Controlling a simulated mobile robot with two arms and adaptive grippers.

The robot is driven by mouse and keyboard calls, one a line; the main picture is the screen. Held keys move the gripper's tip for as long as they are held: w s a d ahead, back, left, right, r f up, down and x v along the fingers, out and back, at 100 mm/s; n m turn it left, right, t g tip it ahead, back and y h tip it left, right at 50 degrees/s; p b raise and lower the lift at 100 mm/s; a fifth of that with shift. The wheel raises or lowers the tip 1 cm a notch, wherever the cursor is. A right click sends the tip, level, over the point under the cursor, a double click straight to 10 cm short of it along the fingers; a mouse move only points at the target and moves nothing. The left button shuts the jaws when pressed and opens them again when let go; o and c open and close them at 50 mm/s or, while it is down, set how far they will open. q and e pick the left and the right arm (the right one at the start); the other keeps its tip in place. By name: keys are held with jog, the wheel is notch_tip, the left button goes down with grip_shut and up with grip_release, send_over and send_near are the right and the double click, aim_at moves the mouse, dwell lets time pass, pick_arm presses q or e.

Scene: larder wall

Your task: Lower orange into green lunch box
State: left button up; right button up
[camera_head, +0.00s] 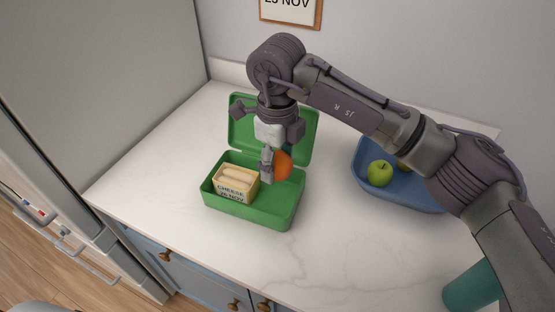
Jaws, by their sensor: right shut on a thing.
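The green lunch box (255,217) stands open on the counter, its lid raised at the back. A cheese pack (236,184) with a label reading "CHEESE 25 NOV" is in its left part. My right gripper (274,168) points down over the right part of the box. It is shut on the orange (284,165), which shows to the right of the near finger and is partly hidden by it. I cannot tell whether the orange touches the box floor. My left gripper is not in view.
A blue tray (376,200) with a green apple (379,173) and another partly hidden fruit lies to the right, below my right arm. A teal object (470,287) stands at the lower right. The white counter (160,180) is clear left of the box.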

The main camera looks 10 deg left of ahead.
jog(key=shift+f, duration=0.1)
jog(key=b, duration=0.5)
send_over(277, 204)
jog(key=shift+w+f, duration=0.1)
jog(key=shift+f, duration=2.4)
jog(key=shift+f+b, duration=2.05)
jog(key=shift+f, duration=0.75)
jog(key=o, duration=1.3)
